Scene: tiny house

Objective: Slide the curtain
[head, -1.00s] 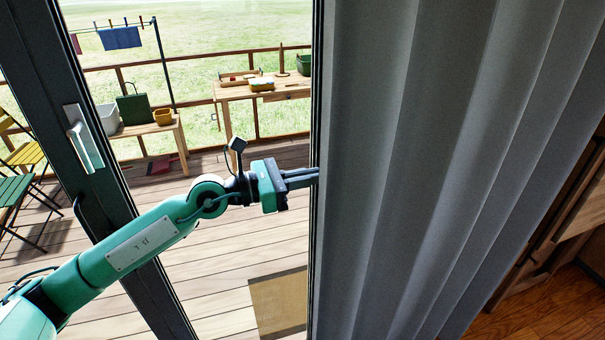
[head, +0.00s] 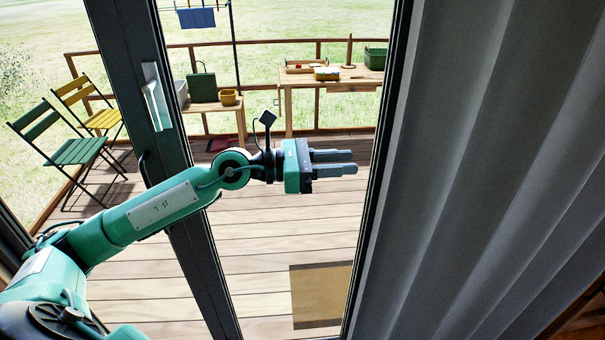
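The grey curtain (head: 480,180) hangs in vertical folds over the right part of the head view. Its left edge lies along the dark door frame. My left gripper (head: 345,163) is in front of the glass, to the left of the curtain's edge, with its fingers pointing right. The two fingers are apart with a gap between them, and nothing is held. The fingertips appear short of the curtain and not touching it. My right gripper is not in view.
A dark door frame post with a white handle (head: 155,97) stands at left. Through the glass are a wooden deck, a doormat (head: 320,295), folding chairs (head: 78,150), a bench and a table (head: 335,85). A strip of wooden floor shows at bottom right.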

